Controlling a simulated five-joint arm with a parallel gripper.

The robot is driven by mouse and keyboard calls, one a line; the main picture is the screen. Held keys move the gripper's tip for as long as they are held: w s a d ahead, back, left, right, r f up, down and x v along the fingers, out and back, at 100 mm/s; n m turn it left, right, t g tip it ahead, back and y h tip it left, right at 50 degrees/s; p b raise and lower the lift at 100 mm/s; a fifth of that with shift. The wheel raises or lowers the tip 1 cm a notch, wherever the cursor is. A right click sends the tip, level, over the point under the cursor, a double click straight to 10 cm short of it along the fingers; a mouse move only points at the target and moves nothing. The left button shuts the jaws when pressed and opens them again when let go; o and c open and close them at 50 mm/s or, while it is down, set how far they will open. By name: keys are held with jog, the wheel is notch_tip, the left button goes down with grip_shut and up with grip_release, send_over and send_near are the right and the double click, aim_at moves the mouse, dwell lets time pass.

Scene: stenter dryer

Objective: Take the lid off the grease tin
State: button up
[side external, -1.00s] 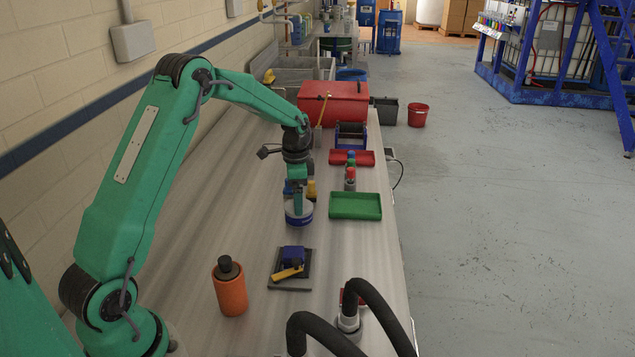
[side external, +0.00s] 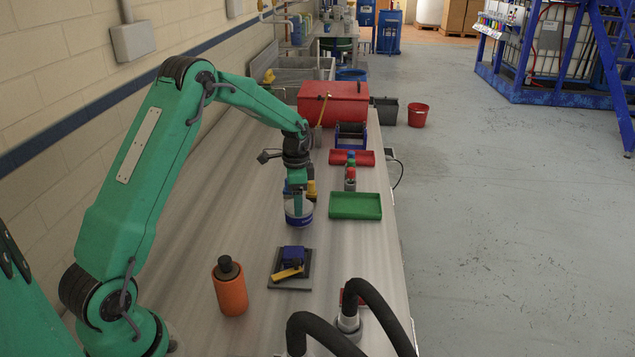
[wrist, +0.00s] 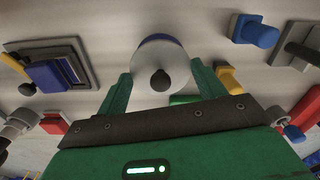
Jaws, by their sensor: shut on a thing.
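The grease tin (side external: 300,218) stands on the bench below my gripper (side external: 297,203), white with a dark blue band. The blue band of the tin shows past the lid's edge. I cannot tell whether there is a gap between lid and tin.
A green tray (side external: 355,206) lies to the right of the tin. A dark pad with a blue block (side external: 292,254) and an orange bottle (side external: 231,290) are nearer the camera.

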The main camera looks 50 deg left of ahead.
jog(key=shift+r, duration=0.15)
jog(key=shift+r, duration=0.6)
jog(key=r, duration=0.3)
jog(key=shift+d+r, duration=0.1)
jog(key=shift+d, duration=0.3)
jog(key=s+d+r, duration=0.2)
jog(key=d+r, duration=0.4)
jog(key=d, duration=0.4)
jog(key=shift+s+d+r, duration=0.15)
jog(key=shift+d+r, duration=0.05)
jog(key=shift+d, duration=0.15)
jog(key=shift+d, duration=0.1)
jog(key=w+d+f, duration=0.1)
jog(key=d, duration=0.3)
jog(key=w+d+f, duration=0.1)
jog(key=d, duration=0.3)
jog(key=w+d+f, duration=0.1)
jog(key=d+f, duration=0.1)
jog(key=d, duration=0.3)
jog(key=shift+w+d+f, duration=0.1)
jog(key=shift+w, duration=0.2)
send_over(352, 236)
notch_tip(352, 236, down, 7)
jog(key=shift+f, duration=2)
jog(key=shift+f, duration=0.15)
